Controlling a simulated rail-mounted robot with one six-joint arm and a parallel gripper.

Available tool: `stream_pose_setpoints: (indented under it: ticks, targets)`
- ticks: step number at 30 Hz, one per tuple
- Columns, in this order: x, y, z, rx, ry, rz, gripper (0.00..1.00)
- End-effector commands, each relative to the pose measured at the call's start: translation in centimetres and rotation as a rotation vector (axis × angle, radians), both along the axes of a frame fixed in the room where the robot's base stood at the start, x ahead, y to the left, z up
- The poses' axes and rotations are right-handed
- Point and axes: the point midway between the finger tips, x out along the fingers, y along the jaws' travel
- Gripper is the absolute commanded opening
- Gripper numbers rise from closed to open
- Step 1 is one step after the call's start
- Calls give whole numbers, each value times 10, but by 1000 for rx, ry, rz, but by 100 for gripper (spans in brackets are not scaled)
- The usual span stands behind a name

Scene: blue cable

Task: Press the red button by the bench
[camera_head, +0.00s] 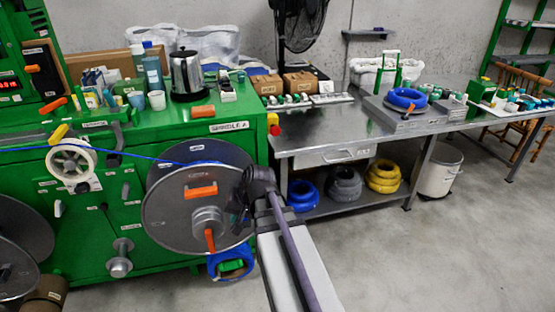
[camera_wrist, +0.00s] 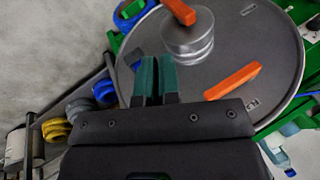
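The red button (camera_head: 273,119) sits on a small yellow housing at the right side of the green machine, beside the steel bench (camera_head: 335,135). I cannot make it out in the wrist view. My gripper (camera_head: 238,205) is in front of the large grey reel, below and to the left of the button and apart from it. In the wrist view its two green fingers (camera_wrist: 157,65) lie close together with nothing visible between them, over the reel's face.
The large grey reel (camera_head: 168,212) has orange handles and a blue cable (camera_head: 125,154) running left from it. Coils (camera_head: 383,177) lie on the bench's lower shelf. A white bucket (camera_head: 437,172) stands under the bench. The floor (camera_head: 420,260) at right is clear.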

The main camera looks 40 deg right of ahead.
Motion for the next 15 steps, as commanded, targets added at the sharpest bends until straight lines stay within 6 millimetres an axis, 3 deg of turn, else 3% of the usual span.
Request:
stream_pose_setpoints:
  ticks: [1, 2, 3, 6, 8, 10, 12, 15]
  targets:
    - [33, -48, -51, 164, -146, -274, 0]
    - [52, -78, -51, 303, -251, -472, 0]
    - [70, -120, -40, 511, -383, -729, 0]
    - [88, -213, 8, 1105, -625, -1267, 0]
    - [93, -243, 41, 1461, -684, -1475, 0]
    - [89, -262, 54, 1766, -701, -1623, 0]
    - [84, -271, 57, 1921, -701, -1696, 0]
    - [83, -273, 57, 1981, -682, -1719, 0]
